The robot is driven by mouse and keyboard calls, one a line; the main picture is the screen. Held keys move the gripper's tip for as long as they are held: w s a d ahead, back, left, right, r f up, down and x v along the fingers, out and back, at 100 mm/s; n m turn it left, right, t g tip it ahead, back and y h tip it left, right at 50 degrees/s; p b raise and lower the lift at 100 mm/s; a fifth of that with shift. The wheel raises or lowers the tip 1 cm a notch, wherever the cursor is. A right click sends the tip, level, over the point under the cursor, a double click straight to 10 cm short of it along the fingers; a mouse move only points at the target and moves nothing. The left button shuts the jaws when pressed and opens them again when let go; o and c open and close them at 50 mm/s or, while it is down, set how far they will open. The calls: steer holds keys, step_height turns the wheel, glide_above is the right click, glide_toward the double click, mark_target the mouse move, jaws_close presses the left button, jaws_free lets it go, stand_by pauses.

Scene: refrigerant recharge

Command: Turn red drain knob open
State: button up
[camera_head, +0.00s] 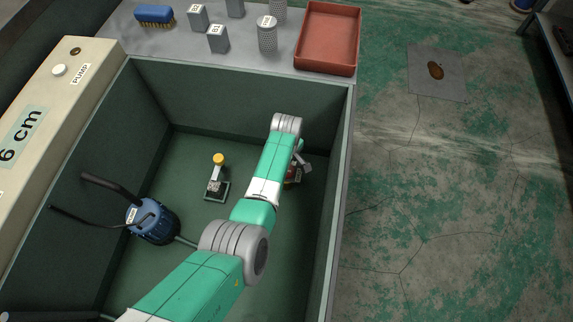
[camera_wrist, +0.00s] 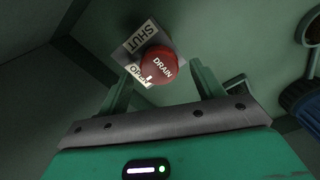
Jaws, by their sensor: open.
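The round red drain knob (camera_wrist: 160,64), lettered DRAIN, is in the wrist view on a grey plate. A white SHUT label (camera_wrist: 141,37) lies on one side of it and an OPEN label (camera_wrist: 136,74) lies nearer my gripper. A small white mark on the knob's rim sits beside the OPEN label. My gripper (camera_wrist: 161,75) is open, with one finger on each side of the knob; I cannot tell whether they touch it. In the head view my arm and gripper (camera_head: 301,163) mostly hide the knob (camera_head: 293,177), low by the right wall.
The knob is inside a deep green tank (camera_head: 349,130). A red tray (camera_head: 328,38) and grey weights lie on the bench behind.

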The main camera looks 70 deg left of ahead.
step_height(320, 180, up, 6)
steer(key=shift+r+p, duration=0.1)
steer(key=shift+p, duration=1.15)
